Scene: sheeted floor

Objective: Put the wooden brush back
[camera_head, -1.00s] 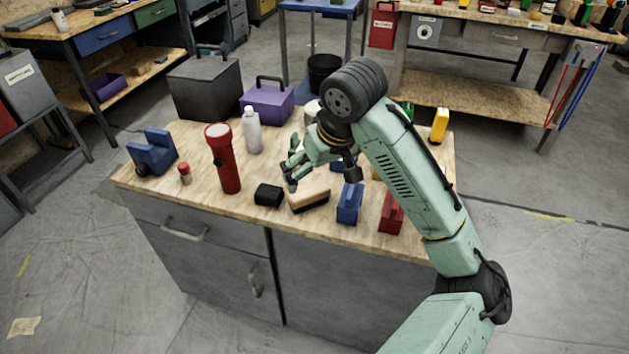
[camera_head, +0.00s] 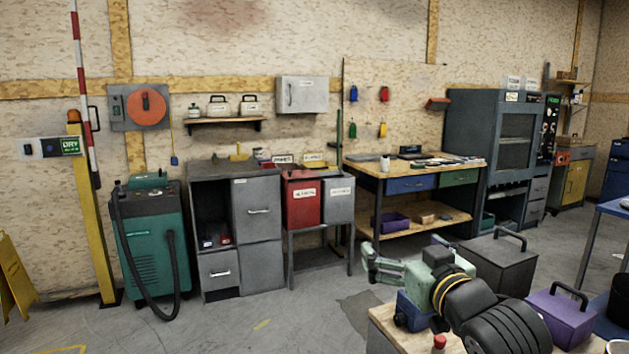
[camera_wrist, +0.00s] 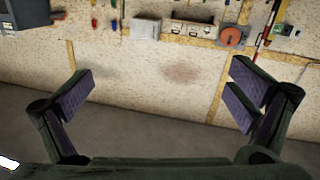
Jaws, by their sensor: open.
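No wooden brush shows in the head view or the wrist view now. My gripper (camera_head: 370,263) is at the lower right of the head view, above the near workbench's left end and pointing left. In the wrist view my gripper (camera_wrist: 162,95) has its two fingers spread wide with nothing between them.
A blue object (camera_head: 410,312), a red-capped bottle (camera_head: 440,343), a black box (camera_head: 497,268) and a purple box (camera_head: 562,318) are around my arm.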

